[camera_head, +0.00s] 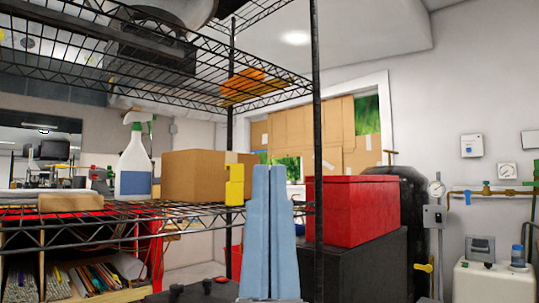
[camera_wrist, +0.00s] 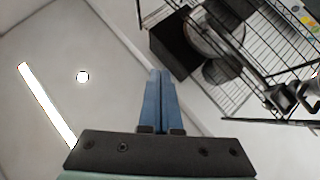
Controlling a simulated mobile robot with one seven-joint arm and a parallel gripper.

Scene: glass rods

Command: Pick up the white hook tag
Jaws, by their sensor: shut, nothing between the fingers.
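I cannot make out a white hook tag for certain in either view. My gripper (camera_head: 269,170) points straight up in the head view, in front of the shelf, with its two blue fingers together and nothing between them. The wrist view also shows the shut fingers (camera_wrist: 160,74), with the ceiling and a wire rack beyond them. A yellow tag-like piece (camera_head: 235,186) sits at the shelf's edge, just left of my gripper in the head view.
A wire shelf (camera_head: 190,209) holds a white spray bottle (camera_head: 134,160), a cardboard box (camera_head: 195,176) and a wooden block (camera_head: 70,201). A red toolbox (camera_head: 352,210) rests on a black cabinet (camera_head: 362,268) to the right. A black post (camera_head: 317,120) stands right of my gripper.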

